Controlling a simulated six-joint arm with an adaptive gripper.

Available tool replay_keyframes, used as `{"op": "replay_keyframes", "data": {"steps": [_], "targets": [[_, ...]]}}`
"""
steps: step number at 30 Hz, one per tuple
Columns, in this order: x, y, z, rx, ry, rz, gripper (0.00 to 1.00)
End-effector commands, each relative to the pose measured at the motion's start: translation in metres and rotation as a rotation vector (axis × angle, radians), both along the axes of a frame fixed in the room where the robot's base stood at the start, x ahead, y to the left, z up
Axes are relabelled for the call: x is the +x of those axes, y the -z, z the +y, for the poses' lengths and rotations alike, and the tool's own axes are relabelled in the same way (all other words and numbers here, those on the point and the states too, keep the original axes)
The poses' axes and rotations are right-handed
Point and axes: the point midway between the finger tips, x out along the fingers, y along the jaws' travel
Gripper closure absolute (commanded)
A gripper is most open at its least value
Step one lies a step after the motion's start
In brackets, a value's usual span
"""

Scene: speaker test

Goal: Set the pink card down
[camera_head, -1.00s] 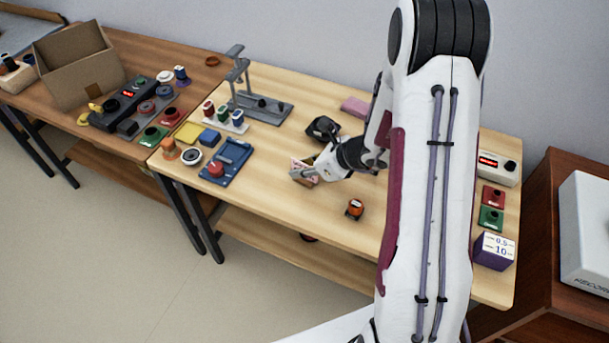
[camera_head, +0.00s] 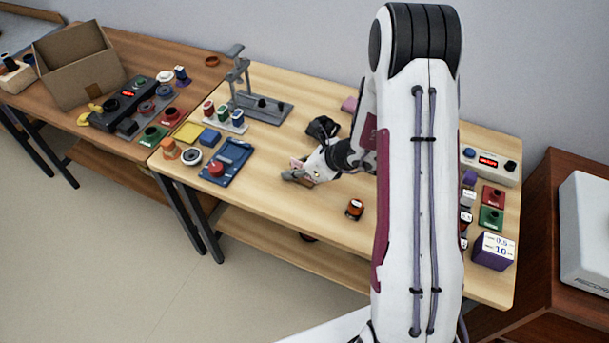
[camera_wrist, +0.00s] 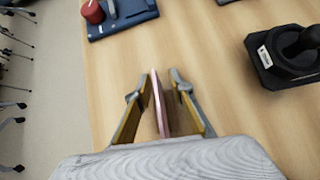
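The pink card (camera_wrist: 159,104) stands on edge between the two fingers of my gripper (camera_wrist: 160,84) in the wrist view. The fingers are parted, and a strip of wood shows on each side of the card near the tips. In the head view my gripper (camera_head: 297,174) is low over the middle of the light wooden table (camera_head: 262,208). Only a small pink bit of the card shows there; the rest is hidden by the gripper. I cannot tell for sure whether its lower edge touches the table.
A blue tray with a red knob (camera_head: 217,168) lies left of my gripper. A black device (camera_head: 322,127) is behind it, and an orange-black knob (camera_head: 355,209) is to the front right. A pink block (camera_head: 349,104) lies farther back. Bare wood surrounds the gripper.

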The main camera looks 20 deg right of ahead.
Motion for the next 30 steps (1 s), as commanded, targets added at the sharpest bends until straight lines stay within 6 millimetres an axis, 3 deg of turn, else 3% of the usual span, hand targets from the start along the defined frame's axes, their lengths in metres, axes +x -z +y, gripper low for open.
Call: {"op": "replay_keyframes", "data": {"steps": [1,2,3,19,30], "targets": [[0.0,0.0,0.0,0.0,0.0,0.0,0.91],[0.0,0.0,0.0,0.0,0.0,0.0,0.99],[0.0,0.0,0.0,0.0,0.0,0.0,1.0],[0.0,-0.004,0.0,0.0,0.001,-0.001,1.0],[0.001,-0.032,0.0,-0.001,0.0,-0.003,1.0]]}}
